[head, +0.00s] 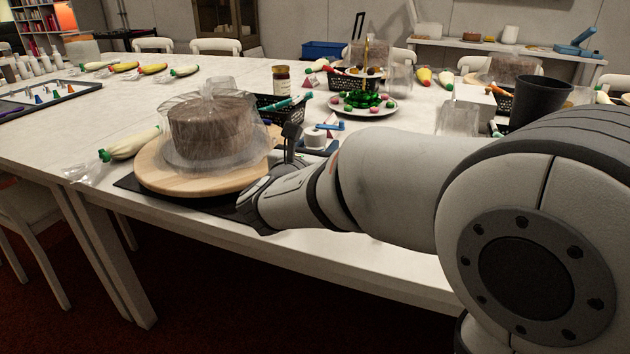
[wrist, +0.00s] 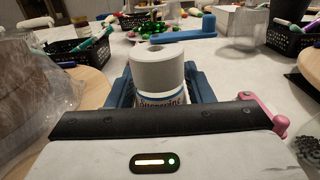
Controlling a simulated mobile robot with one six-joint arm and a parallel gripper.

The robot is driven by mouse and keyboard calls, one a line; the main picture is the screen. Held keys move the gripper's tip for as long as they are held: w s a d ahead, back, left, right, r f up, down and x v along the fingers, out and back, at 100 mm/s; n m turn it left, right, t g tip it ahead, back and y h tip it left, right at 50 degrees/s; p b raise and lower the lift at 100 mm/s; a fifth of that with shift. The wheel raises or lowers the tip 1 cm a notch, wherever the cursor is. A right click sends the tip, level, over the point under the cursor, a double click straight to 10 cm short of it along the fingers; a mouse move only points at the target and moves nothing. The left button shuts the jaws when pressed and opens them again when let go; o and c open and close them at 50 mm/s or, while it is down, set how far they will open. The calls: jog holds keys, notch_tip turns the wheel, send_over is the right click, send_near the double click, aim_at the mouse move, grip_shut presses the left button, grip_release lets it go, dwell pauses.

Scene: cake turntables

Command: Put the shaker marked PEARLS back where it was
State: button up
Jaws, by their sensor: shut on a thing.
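A shaker with a grey cap and a white body (wrist: 158,72) stands upright between the blue fingers of my gripper (wrist: 160,88) in the wrist view. The gripper is shut on it. Its label is cut off by the gripper's body; the few letters showing do not clearly read PEARLS.
A brown cake in clear wrap (head: 212,130) stands on a wooden turntable (head: 165,182) close to the left of my gripper. A blue piece with a knob (wrist: 180,36) lies just behind the shaker. Black baskets (wrist: 82,45) (wrist: 290,36) stand behind, left and right. The near table edge is close.

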jog(key=shift+f+b, duration=1.15)
jog(key=shift+f, duration=1.65)
jog(key=shift+f, duration=0.15)
jog(key=o, duration=1.1)
